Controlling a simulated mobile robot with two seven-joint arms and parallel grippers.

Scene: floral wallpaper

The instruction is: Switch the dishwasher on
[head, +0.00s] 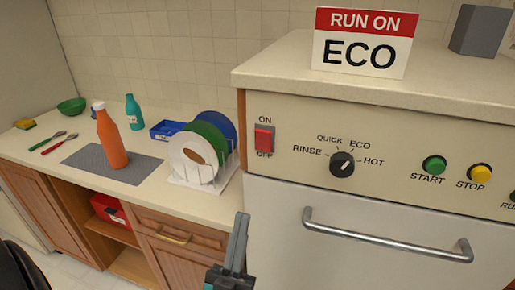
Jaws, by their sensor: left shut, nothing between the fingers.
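The dishwasher's cream panel (300,175) fills the right half of the head view. Its red rocker switch (264,138) sits between ON above and OFF below; I cannot tell which way it is tipped. The black dial (342,164) has RINSE, QUICK, ECO and HOT around it; its exact setting is too small to tell. A green START button (434,165) and a yellow STOP button (480,173) are to the right. A sign (362,45) on top reads RUN ON ECO. My left gripper (241,222) is shut and empty, below the switch and apart from it. My right gripper is not in view.
The door handle (385,238) sticks out below the panel. On the lower counter at left are a plate rack (213,185) with plates, an orange bottle (111,140), a teal bottle (134,112) and a blue tray (167,130). The space before the switch looks clear.

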